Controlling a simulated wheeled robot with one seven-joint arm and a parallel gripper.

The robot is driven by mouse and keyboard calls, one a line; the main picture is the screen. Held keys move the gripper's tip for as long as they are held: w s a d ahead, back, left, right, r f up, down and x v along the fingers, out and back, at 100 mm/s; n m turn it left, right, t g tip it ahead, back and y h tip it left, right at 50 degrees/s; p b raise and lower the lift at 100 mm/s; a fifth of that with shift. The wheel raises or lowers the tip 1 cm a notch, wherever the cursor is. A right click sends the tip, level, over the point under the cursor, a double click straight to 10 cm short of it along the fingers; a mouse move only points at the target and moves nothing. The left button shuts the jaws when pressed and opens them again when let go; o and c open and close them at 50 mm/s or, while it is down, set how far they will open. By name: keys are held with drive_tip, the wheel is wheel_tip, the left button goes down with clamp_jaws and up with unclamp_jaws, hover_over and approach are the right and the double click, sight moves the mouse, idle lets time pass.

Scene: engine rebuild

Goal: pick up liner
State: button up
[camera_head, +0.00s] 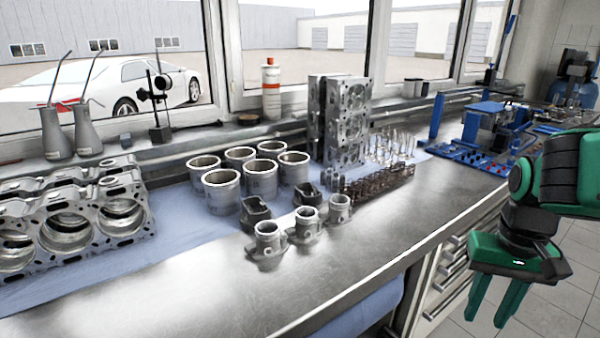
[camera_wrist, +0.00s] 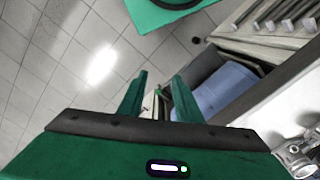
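Several grey, open-topped cylindrical liners stand upright in two rows on the blue cloth in the head view. The front row has a left liner (camera_head: 222,193), a middle liner (camera_head: 261,181) and a right liner (camera_head: 293,169). Behind them stand a left liner (camera_head: 204,170), a middle liner (camera_head: 240,157) and a right liner (camera_head: 271,150). My green gripper (camera_head: 490,310) hangs at the right, off the bench's front edge and well away from the liners. Its two fingers point down, apart and empty. The wrist view also shows the gripper (camera_wrist: 160,78) open, with no liner in sight.
The engine block (camera_head: 130,215) lies left of the liners; a cylinder head (camera_head: 345,120) stands behind right. Small flanged housings (camera_head: 268,243) and dark parts (camera_head: 257,210) stand in front. The bench's front (camera_head: 180,290) is bare. Drawers (camera_head: 455,255) lie below; floor tiles (camera_wrist: 70,60) are clear.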

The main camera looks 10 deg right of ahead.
drive_tip(key=shift+w+a, duration=0.1)
drive_tip(key=shift+w, duration=0.35)
drive_tip(key=shift+o, duration=0.4)
